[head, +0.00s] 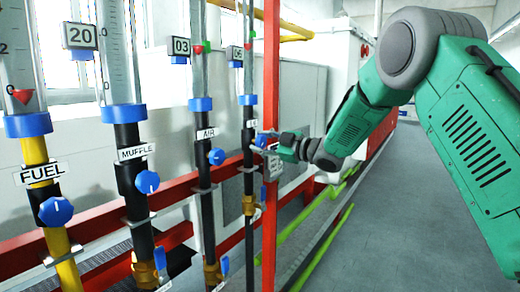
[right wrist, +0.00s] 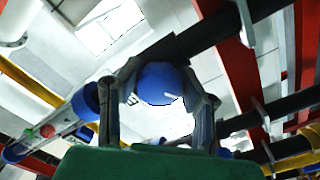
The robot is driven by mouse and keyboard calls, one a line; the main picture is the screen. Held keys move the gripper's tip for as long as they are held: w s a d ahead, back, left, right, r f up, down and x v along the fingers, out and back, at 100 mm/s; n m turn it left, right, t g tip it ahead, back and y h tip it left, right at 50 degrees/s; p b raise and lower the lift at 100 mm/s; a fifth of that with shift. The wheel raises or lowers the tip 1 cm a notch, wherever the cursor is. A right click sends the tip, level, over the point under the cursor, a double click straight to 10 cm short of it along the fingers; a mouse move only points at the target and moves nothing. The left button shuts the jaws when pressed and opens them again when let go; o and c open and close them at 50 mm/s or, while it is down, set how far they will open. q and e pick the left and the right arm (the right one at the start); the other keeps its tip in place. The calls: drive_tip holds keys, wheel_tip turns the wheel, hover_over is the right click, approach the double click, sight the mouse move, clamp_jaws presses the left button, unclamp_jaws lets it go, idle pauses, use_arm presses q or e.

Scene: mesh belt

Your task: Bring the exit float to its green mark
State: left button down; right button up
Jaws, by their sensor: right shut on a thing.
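The exit tube (head: 249,72) is the narrow clear one farthest along the row, and its label is partly hidden. A small red float (head: 248,46) shows in it, with a small green mark (head: 253,34) slightly higher beside it. In the right wrist view the two fingers close around the blue knob (right wrist: 160,83). A tube with a red float (right wrist: 47,131) and a green mark (right wrist: 68,138) shows at the left there. My left gripper is out of view.
The red post (head: 270,80) stands close to my right gripper. The AIR (head: 206,133), MUFFLE (head: 136,152) and FUEL (head: 40,173) tubes with blue knobs line up to the left. Red rails run below. The grey floor (head: 390,220) is clear at the right.

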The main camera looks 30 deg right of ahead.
drive_tip(key=shift+f+n+b, duration=0.2)
drive_tip(key=shift+n+b, duration=0.35)
drive_tip(key=shift+n, duration=0.55)
drive_tip(key=o, duration=1.2)
drive_tip(key=shift+c, duration=0.2)
drive_tip(key=shift+o, duration=0.2)
drive_tip(key=shift+d, duration=0.1)
drive_tip(key=v, duration=1.2)
